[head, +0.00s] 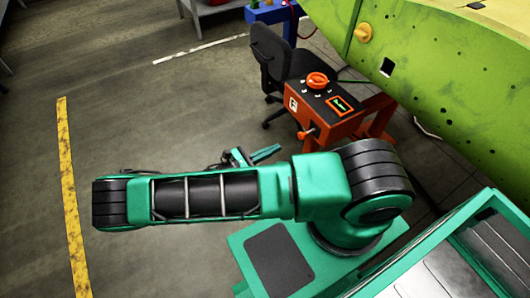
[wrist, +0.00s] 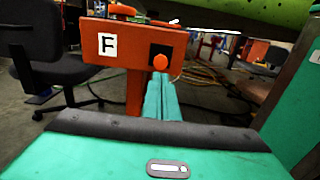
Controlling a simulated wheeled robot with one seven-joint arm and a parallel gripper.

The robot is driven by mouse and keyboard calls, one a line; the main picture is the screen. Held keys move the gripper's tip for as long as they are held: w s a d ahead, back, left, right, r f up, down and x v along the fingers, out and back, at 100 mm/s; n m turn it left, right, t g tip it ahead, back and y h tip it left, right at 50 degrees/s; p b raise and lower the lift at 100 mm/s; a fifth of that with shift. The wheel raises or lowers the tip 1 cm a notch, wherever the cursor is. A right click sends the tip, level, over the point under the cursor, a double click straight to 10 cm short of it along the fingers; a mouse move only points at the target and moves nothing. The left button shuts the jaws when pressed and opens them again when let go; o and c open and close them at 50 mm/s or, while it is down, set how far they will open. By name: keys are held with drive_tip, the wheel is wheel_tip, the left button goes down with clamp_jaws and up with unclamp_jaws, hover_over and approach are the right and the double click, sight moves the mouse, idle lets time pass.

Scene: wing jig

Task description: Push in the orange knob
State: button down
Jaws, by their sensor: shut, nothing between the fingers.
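A round orange knob (wrist: 160,62) sits on a black square plate on the front of the orange box (wrist: 125,75), right of a white "F" label. In the head view an orange knob (head: 308,134) sticks out from the front of the orange box (head: 330,118). My gripper (wrist: 161,76) is shut and empty, its teal fingers pointing at the knob with the tips just below it in the wrist picture. I cannot tell whether they touch it. In the head view my gripper (head: 268,153) shows partly behind my arm, left of and below the box.
A large green wing panel (head: 450,80) hangs at right. The floor at left is clear.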

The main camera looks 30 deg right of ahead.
sight(299, 137)
drive_tip(key=d, duration=0.8)
drive_tip(key=shift+w+d, duration=0.15)
drive_tip(key=shift+d, duration=0.25)
